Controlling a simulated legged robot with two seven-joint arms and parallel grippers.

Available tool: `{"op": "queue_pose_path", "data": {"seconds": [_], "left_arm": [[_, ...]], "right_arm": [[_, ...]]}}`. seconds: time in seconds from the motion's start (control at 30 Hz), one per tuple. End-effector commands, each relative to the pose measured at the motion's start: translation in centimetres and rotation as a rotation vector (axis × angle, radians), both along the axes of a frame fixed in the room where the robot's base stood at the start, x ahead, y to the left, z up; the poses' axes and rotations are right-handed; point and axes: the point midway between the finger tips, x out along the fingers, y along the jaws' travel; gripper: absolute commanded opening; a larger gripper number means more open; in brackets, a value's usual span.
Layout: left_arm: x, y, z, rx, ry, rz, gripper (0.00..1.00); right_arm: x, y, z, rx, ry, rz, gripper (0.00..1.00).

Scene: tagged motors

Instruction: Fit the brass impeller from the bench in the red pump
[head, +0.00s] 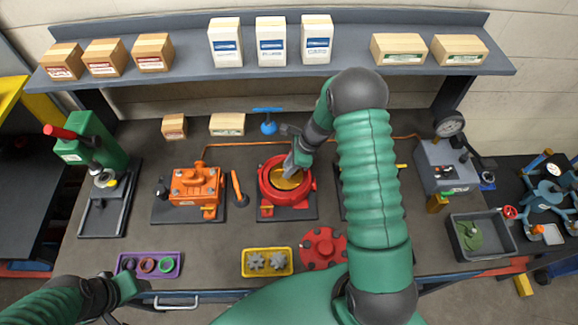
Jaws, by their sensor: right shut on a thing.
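The red pump (267,193) stands on a dark base plate near the middle of the bench, open at the top. The brass impeller (287,182) shows as a gold disc within the pump's round opening; whether it is fully seated I cannot tell. My right gripper (291,168) reaches down over the pump's right rim and is shut on the impeller; its fingertips are partly hidden. A red round flange (323,247) with holes lies in front of the pump, partly behind my right arm. My left arm is at the lower left, its fingers not clearly visible.
An orange pump (196,186) stands left of the red one. A yellow tray (267,262) with grey gears and a purple tray (149,265) with rings lie at the front. A green press (92,150) stands left, a grey bin (481,236) right. My right arm hides another base plate.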

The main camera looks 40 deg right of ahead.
Motion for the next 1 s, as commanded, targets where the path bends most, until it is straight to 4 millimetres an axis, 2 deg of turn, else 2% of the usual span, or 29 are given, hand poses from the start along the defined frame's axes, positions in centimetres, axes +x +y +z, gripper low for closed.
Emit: {"op": "queue_pose_path", "data": {"seconds": [0.5, 1.0], "left_arm": [[0.0, 0.0, 0.4, 0.0, 0.0, 0.0, 0.5], [0.0, 0.0, 0.6, 0.0, 0.0, 0.0, 0.5]], "right_arm": [[0.1, -0.1, 0.5, 0.0, -0.001, 0.0, 0.0], [0.1, 0.9, 0.5, -0.006, -0.002, 0.0, 0.0]]}}
